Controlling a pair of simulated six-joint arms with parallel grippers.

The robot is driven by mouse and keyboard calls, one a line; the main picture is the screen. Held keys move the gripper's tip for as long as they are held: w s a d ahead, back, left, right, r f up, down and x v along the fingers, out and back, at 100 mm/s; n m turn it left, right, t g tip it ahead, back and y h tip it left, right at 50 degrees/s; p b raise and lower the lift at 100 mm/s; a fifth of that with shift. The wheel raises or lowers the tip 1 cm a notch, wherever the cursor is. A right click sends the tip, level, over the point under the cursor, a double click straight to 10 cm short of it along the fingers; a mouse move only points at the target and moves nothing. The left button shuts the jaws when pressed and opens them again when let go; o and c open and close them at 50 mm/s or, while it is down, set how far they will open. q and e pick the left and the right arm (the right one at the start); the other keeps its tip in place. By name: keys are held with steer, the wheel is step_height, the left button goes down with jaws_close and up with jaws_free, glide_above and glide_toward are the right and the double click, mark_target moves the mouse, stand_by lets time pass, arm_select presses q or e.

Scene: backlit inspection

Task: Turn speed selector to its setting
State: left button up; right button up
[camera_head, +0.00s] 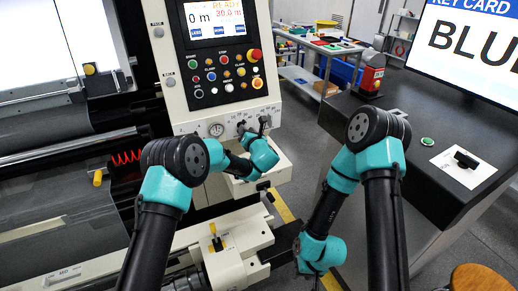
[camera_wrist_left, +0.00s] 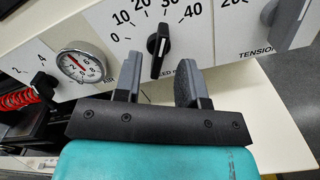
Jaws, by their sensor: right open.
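The speed selector is a black knob (camera_wrist_left: 158,45) on the white panel, under a scale with marks from 0 to 40. Its bar stands nearly upright, toward the 20 to 30 part of the scale. My left gripper (camera_wrist_left: 160,78) is open, with one finger on each side of the knob's lower end; I cannot tell whether they touch it. In the head view the selector (camera_head: 241,127) shows small above my left wrist. My right gripper (camera_head: 298,246) is low at the centre right, mostly hidden by its wrist, open and away from the panel.
Coloured buttons (camera_head: 226,74) and a display (camera_head: 214,18) are above. A dark counter (camera_head: 440,185) with a screen is at right.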

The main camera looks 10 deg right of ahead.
arm_select(q)
steer(key=v, duration=1.3)
steer(key=shift+s, duration=0.1)
